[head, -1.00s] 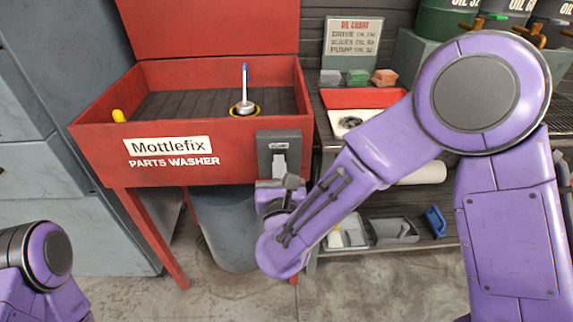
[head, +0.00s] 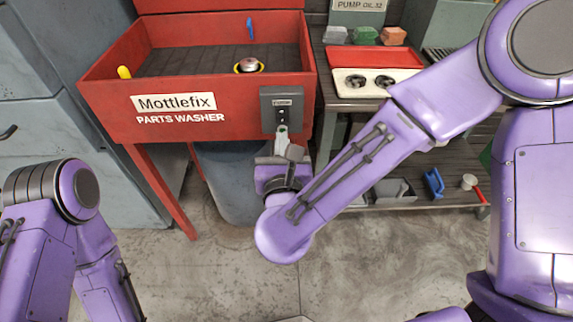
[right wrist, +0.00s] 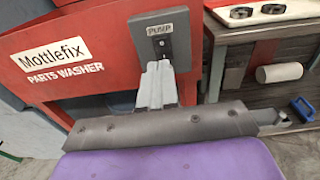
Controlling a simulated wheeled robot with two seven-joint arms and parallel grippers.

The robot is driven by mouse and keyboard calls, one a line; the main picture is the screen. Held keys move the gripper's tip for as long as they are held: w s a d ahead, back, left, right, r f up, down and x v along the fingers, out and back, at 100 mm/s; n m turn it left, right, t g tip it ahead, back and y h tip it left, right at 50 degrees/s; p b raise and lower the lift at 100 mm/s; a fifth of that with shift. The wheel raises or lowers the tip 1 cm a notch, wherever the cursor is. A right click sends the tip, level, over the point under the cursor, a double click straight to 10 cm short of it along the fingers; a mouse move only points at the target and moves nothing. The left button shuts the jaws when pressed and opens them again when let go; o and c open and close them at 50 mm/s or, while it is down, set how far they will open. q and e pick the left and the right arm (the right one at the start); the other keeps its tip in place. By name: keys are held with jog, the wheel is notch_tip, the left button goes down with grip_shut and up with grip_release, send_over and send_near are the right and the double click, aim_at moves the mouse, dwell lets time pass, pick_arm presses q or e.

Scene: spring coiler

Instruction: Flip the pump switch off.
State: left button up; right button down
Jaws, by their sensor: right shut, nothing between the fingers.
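The pump switch box (head: 270,112) is a grey box labelled PUMP on the right of the red washer's front. It also shows in the right wrist view (right wrist: 178,45), at the top centre. My right gripper (head: 282,133) is shut and empty, with its tips at the lower part of the box.
The red parts washer (head: 225,122) has a basin with a drain fitting (head: 249,65) and a blue piece (head: 250,28) above it. A bench with a red tray (head: 372,59) stands right. A grey bin (head: 228,185) is beneath the washer. The floor in front is clear.

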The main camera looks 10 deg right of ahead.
jog(key=s, duration=0.5)
jog(key=shift+s+a, duration=0.25)
jog(key=shift+a, duration=0.15)
